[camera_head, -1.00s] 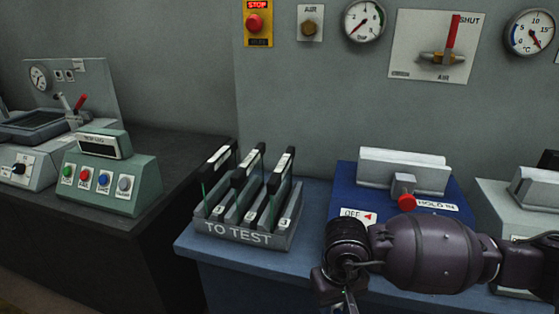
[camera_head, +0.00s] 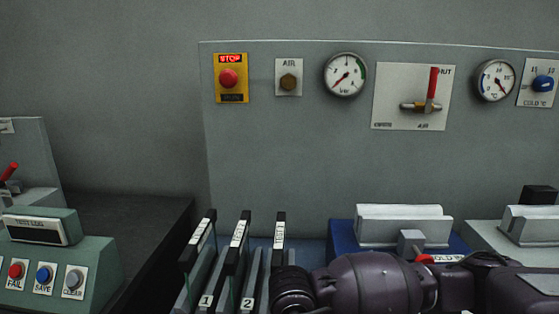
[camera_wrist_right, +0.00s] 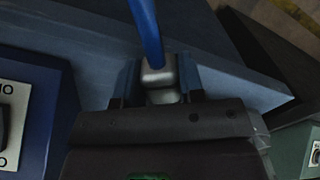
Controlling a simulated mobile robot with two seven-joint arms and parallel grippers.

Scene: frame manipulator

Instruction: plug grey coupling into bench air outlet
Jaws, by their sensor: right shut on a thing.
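The bench air outlet (camera_head: 289,82) is a brass-coloured fitting on a small white plate marked AIR, on the grey back panel; nothing is plugged into it. In the right wrist view, the grey coupling (camera_wrist_right: 159,78) has a blue hose (camera_wrist_right: 146,32) running from its end. My right gripper (camera_wrist_right: 158,88) is shut on the coupling, with a finger on either side. In the head view my right arm comes in from the right, low in the picture and below the outlet; its fingers and the coupling are hidden there. My left gripper is in neither current view.
A rack (camera_head: 247,303) with several upright boards stands beside my right arm. A blue fixture (camera_head: 342,232) is behind the arm. A stop button (camera_head: 228,78), a gauge (camera_head: 345,75) and a red-handled valve (camera_head: 433,85) flank the outlet. The panel below them is clear.

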